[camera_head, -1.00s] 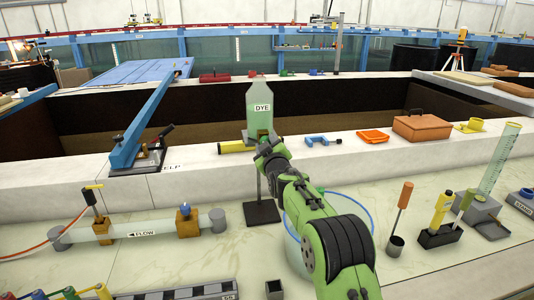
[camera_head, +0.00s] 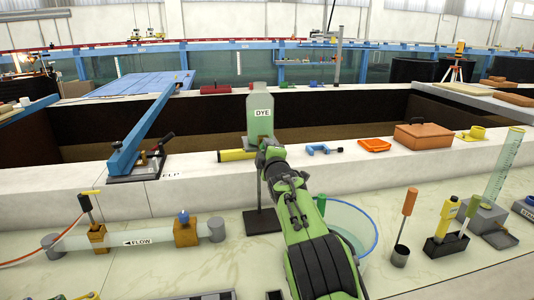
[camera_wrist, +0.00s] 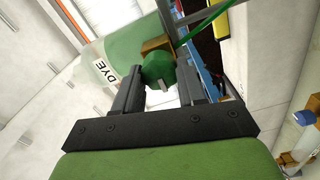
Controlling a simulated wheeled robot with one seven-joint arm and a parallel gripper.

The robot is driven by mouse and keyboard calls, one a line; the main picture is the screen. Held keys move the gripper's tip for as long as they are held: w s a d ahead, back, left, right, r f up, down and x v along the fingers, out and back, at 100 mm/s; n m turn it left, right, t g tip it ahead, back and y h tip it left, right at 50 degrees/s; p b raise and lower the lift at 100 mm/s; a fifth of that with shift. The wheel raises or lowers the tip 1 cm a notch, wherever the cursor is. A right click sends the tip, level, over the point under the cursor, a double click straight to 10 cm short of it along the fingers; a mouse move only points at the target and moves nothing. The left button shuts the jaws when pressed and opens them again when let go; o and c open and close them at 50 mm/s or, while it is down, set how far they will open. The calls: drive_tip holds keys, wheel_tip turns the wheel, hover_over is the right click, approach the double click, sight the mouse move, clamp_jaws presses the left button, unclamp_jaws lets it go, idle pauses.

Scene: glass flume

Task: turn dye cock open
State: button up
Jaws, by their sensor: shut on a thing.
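The dye bottle (camera_head: 260,119), pale green with a DYE label, stands upright on its stand beyond my arm. It also shows in the wrist view (camera_wrist: 125,50), tilted, with a brass fitting (camera_wrist: 155,45) at its outlet. The dye cock (camera_wrist: 158,67) is a round green knob beside that fitting. My gripper (camera_wrist: 160,82) is shut on the knob, one black finger on each side. In the head view my gripper (camera_head: 265,150) is at the base of the bottle, and my own wrist hides the cock.
A glass flow tube (camera_head: 140,238) with brass blocks lies at the left on the bench. A clear blue-rimmed bucket (camera_head: 350,225) is close to the right of my arm. A yellow cylinder (camera_head: 236,155) and a blue clamp (camera_head: 322,149) lie on the ledge.

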drive_tip(key=shift+f, duration=0.1)
idle(0.3)
drive_tip(key=o, duration=1)
drive_tip(key=shift+o, duration=0.2)
drive_tip(key=shift+s, duration=0.1)
drive_tip(key=b+v, duration=0.2)
drive_tip(key=v, duration=1.3)
drive_tip(key=shift+s, duration=0.3)
drive_tip(key=shift+a, duration=0.1)
